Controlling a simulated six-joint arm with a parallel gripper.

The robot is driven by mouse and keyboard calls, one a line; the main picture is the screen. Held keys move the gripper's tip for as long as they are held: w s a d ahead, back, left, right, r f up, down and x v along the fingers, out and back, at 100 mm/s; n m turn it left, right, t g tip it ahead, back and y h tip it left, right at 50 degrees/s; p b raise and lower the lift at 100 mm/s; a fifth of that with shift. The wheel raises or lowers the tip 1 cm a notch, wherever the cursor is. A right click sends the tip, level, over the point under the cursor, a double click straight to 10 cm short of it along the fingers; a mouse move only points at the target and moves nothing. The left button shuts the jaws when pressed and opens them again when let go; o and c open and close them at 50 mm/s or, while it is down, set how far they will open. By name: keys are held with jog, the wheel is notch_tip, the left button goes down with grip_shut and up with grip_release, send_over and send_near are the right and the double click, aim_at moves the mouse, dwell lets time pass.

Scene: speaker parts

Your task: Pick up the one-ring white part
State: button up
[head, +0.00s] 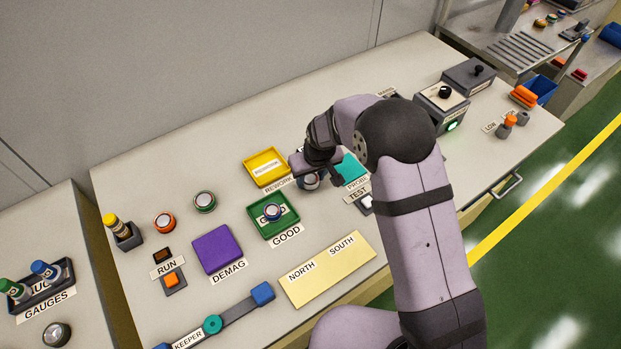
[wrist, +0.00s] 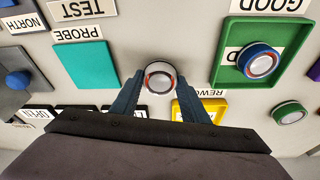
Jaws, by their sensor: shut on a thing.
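A small round part (wrist: 160,77) with a pale silver top, a reddish ring and a whitish rim sits between the fingertips in the wrist view. In the head view this part (head: 311,182) shows below my gripper (head: 309,172), beside the teal probe pad, and its side colour is unclear. In the wrist view my gripper (wrist: 159,80) has a finger on either side of the part, shut on it. Whether the part touches the bench cannot be told. The number of rings on its side is hidden.
The teal pad (head: 350,167), yellow REWORK tray (head: 252,172) and green GOOD tray (head: 262,234) are close by. A blue round part (head: 272,212) lies in the green tray. Green (head: 204,202) and orange (head: 164,222) round parts stand left.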

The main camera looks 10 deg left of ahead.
aim_at(311, 180)
notch_tip(311, 180, up, 10)
jog(key=b, duration=0.2)
jog(key=w+d+f+p, duration=0.1)
jog(key=d, duration=0.2)
jog(key=w+d+f+m+p, duration=0.1)
jog(key=w+d+f+p, duration=0.1)
jog(key=d, duration=0.2)
jog(key=w+d+f+m+p, duration=0.1)
jog(key=w+d+f, duration=0.1)
jog(key=d, duration=0.2)
jog(key=shift+w+t+p, duration=0.15)
jog(key=shift+t+p, duration=0.15)
jog(key=shift+p, duration=0.05)
jog(key=shift+w+a+r, duration=0.4)
jog(key=shift+w+a, duration=0.2)
jog(key=shift+w, duration=0.25)
jog(key=shift+w+a+r+n, duration=0.15)
jog(key=shift+w+n, duration=0.15)
jog(key=shift+n, duration=0.6)
jog(key=shift+f+b, duration=1.85)
jog(key=shift+f, duration=0.65)
jog(key=shift+f, duration=0.3)
